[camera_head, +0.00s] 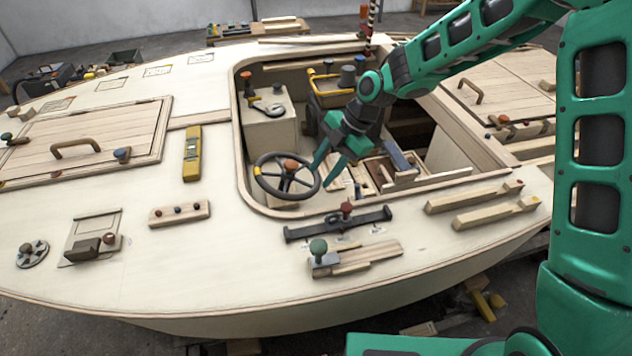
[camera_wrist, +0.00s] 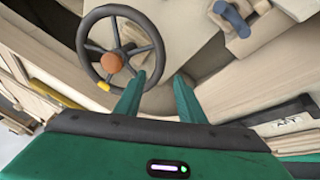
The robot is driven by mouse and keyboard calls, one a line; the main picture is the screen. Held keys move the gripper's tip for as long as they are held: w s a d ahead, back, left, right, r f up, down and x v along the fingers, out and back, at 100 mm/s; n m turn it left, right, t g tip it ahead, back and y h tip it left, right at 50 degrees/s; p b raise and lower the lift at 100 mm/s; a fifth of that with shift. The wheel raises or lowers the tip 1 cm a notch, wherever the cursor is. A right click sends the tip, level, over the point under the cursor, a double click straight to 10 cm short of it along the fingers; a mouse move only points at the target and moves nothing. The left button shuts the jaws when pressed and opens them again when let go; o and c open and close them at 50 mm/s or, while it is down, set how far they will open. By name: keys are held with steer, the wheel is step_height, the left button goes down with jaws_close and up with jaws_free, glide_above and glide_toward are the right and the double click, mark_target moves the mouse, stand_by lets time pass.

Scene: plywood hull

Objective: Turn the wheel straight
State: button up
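The dark steering wheel (camera_head: 290,197) stands at the near left corner of the hull's cockpit opening. It has an orange-brown hub knob (camera_head: 291,165) and a yellow mark (camera_head: 257,171) on the left of its rim. In the wrist view the wheel (camera_wrist: 82,40) is at upper left, with its yellow mark (camera_wrist: 104,86) at the lower left of the rim. My gripper (camera_head: 323,176) is at the wheel's right side. The left finger is close to the rim; contact cannot be told.
A pale box with a lever (camera_head: 265,109) stands behind the wheel. A yellow level (camera_head: 192,153) lies on the deck to the left. A black bar with a red knob (camera_head: 338,223) and a green-knobbed block (camera_head: 320,262) are on the near deck. The cockpit coaming surrounds the opening.

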steer(key=shift+v, duration=1.3)
steer(key=s+d+r+m+t+h, duration=0.1)
steer(key=s+d+r+m, duration=0.15)
steer(key=d+m, duration=0.45)
steer(key=s+d+r+m+h, duration=0.2)
steer(key=d+r+m, duration=0.15)
steer(key=d, duration=0.85)
steer(key=s+d+r+m+t+h, duration=0.1)
steer(key=s+d+r+m, duration=0.3)
steer(key=d, duration=0.5)
steer(key=s+d+r+m, duration=0.1)
steer(key=s+d+m, duration=0.6)
steer(key=s+m, duration=0.2)
steer(key=s+d+r+m+h, duration=0.1)
steer(key=s+d+m, duration=0.7)
steer(key=s, duration=0.6)
steer(key=shift+r+m+g, duration=0.25)
steer(key=shift+m+g, duration=0.15)
steer(key=shift+m, duration=0.75)
steer(key=shift+d, duration=0.15)
